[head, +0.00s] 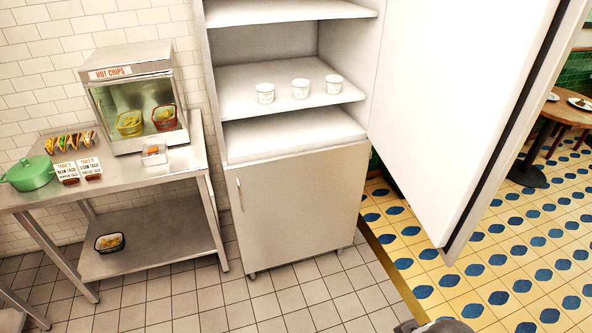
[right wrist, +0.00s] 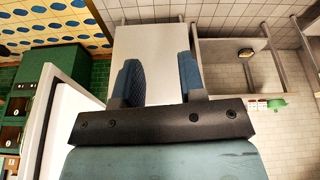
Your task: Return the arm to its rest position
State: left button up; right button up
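My right gripper (right wrist: 158,80) shows in the right wrist view with its two blue pads well apart and nothing between them. Beyond the pads is the pale front of the cabinet; the gripper touches nothing that I can see. In the head view only a small dark grey piece, probably of my right arm, shows at the bottom edge, right of the middle. My left gripper is in neither view.
A tall cabinet (head: 295,205) stands with its large white door (head: 455,90) swung open to the right. Three white tubs (head: 301,89) stand on its shelf. A steel table (head: 110,181) at left holds a hot chips warmer (head: 136,97) and a green pot (head: 29,173). The tiled floor in front is clear.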

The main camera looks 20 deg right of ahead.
jog(key=w+a+f+t+y, duration=0.1)
jog(key=w+a+f+t, duration=0.1)
jog(key=f, duration=0.5)
jog(key=w+a+f+t+y, duration=0.1)
jog(key=w+a+f+t, duration=0.2)
jog(key=f, duration=0.4)
jog(key=shift+w+a+f+t+y, duration=0.35)
jog(key=shift+a+t, duration=0.15)
jog(key=shift+t, duration=0.6)
jog(key=shift+d+r, duration=0.1)
jog(key=shift+d, duration=0.1)
